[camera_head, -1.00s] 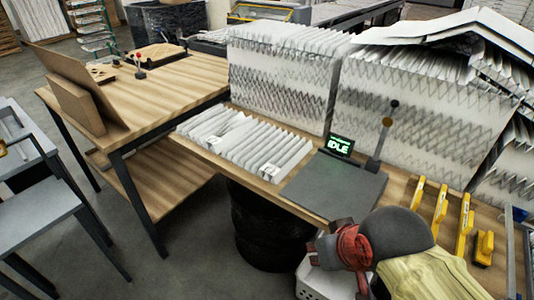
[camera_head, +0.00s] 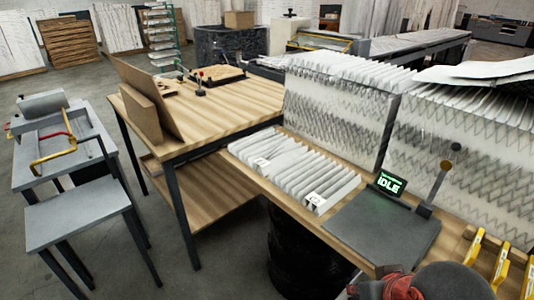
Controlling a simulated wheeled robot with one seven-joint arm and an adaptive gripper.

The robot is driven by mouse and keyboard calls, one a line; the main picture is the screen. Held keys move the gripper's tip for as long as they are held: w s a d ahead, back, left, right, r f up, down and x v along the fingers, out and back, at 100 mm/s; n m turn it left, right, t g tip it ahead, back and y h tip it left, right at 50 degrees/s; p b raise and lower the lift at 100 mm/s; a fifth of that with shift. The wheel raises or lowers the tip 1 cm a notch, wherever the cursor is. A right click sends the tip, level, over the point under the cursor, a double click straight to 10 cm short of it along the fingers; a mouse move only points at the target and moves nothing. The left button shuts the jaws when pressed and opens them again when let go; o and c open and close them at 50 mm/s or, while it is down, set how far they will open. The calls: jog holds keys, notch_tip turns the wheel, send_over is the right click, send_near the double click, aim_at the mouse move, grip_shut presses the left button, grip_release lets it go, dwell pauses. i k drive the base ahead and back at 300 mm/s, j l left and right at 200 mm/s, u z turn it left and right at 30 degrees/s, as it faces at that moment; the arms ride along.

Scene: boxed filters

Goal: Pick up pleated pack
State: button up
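A white pleated pack (camera_head: 292,167) lies flat on the wooden bench, left of a dark grey plate with a small screen. It has several ridges and two small pale labels on its front side. Larger white pleated packs (camera_head: 338,105) stand upright in a row behind it, with zigzag edges showing. More of them (camera_head: 450,140) stand at the right, partly under loose sheets. Part of my arm shows at the bottom right, dark grey and red. The fingertips of my gripper cannot be made out there, and nothing is seen held.
The grey plate (camera_head: 385,222) carries a lit screen (camera_head: 388,184) reading IDLE. Yellow-handled tools (camera_head: 500,262) lie at the right. A wooden table (camera_head: 225,105) with leaning boards stands at the left. Grey metal tables (camera_head: 75,215) stand farther left, with open floor between.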

aim_at(266, 151)
jog(key=z, duration=0.45)
jog(key=i+j+z, duration=0.15)
jog(key=j+z, duration=0.35)
jog(key=j, duration=0.3)
jog(key=j+z, duration=0.5)
jog(key=j, duration=1.5)
jog(key=k+j+z, duration=0.1)
jog(key=j, duration=1.05)
